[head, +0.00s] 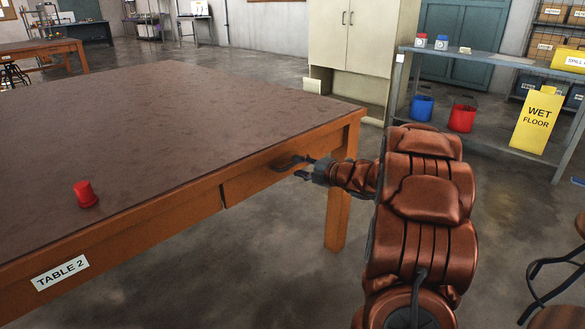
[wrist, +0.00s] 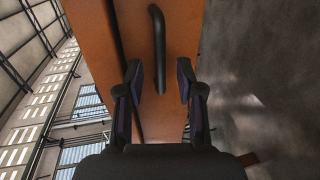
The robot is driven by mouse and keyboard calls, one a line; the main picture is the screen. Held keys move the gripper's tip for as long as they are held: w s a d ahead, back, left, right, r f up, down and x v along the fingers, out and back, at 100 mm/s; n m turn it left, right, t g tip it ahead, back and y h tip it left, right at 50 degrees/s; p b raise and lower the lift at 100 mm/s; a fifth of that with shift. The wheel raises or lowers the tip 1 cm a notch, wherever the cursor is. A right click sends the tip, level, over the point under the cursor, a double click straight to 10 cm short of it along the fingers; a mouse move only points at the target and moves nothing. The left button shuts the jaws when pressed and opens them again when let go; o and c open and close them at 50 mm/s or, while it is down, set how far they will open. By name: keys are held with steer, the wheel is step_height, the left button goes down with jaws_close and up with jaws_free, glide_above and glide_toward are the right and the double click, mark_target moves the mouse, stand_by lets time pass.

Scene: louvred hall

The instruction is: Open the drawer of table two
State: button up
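Table two (head: 170,120) has a dark top, an orange-brown wooden frame and a "TABLE 2" label. Its drawer (head: 245,183) is in the front edge near the right corner and looks flush with the frame. The dark bar handle (head: 288,161) sticks out from the drawer front. My gripper (head: 304,168) is at the handle. In the wrist view my gripper (wrist: 159,75) is open, with one finger on each side of the handle (wrist: 157,45) and a gap to it on both sides. I cannot tell how deep the handle sits between the fingers.
A red object (head: 86,194) stands on the tabletop near the front edge. A metal shelf (head: 480,62) with bins and a yellow wet-floor sign (head: 538,120) stand at the right. A stool (head: 560,315) is at the lower right. The floor before the drawer looks clear.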

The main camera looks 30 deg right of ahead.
mark_target(294, 165)
steer(key=shift+b+x, duration=0.35)
steer(key=shift+x, duration=1.55)
jaws_close()
